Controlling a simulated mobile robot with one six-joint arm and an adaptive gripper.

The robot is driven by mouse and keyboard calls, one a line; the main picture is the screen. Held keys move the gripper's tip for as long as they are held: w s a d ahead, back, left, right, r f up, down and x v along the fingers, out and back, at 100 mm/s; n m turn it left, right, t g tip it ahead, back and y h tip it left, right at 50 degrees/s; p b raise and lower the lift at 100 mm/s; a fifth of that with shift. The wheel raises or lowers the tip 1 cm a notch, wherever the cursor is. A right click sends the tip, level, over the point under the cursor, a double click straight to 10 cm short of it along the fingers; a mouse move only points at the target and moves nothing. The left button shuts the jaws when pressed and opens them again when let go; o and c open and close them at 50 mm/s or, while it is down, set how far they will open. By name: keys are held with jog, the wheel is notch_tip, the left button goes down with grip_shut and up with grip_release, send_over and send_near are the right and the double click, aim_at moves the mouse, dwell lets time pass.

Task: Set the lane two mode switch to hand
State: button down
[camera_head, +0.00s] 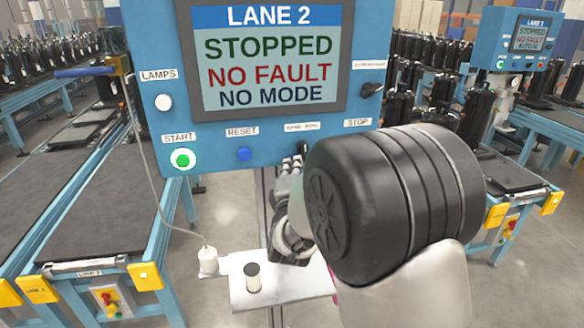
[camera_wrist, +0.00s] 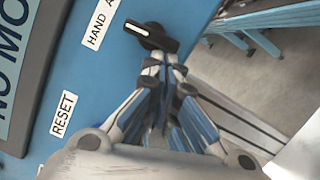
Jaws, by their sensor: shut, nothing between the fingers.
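The lane two panel (camera_head: 226,128) is blue, and its screen (camera_head: 268,58) reads STOPPED, NO FAULT, NO MODE. The mode switch is a black rotary knob (camera_wrist: 166,42) with a white pointer line, below the HAND label (camera_head: 302,127); that label also shows, partly cut off, in the wrist view (camera_wrist: 99,25). The pointer end lies toward the label side. In the head view my arm hides most of the knob. My gripper (camera_wrist: 165,64) is shut and empty, its fingertips just under the knob; I cannot tell whether they touch it.
A lit green START button (camera_head: 182,159), a blue RESET button (camera_head: 244,154) and a white lamp button (camera_head: 163,102) sit to the left. Another black knob (camera_head: 370,90) is at the panel's right.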

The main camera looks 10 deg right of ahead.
jog(key=shift+d+f+n+t+b, duration=0.25)
jog(key=shift+n+b, duration=0.35)
jog(key=shift+n, duration=0.25)
jog(key=shift+d+f+n+t+b, duration=0.2)
jog(key=shift+n+b, duration=0.35)
jog(key=shift+n, duration=0.3)
jog(key=shift+d+f+b, duration=0.1)
jog(key=shift+d+b, duration=0.05)
jog(key=shift+b, duration=0.2)
dwell(0.9)
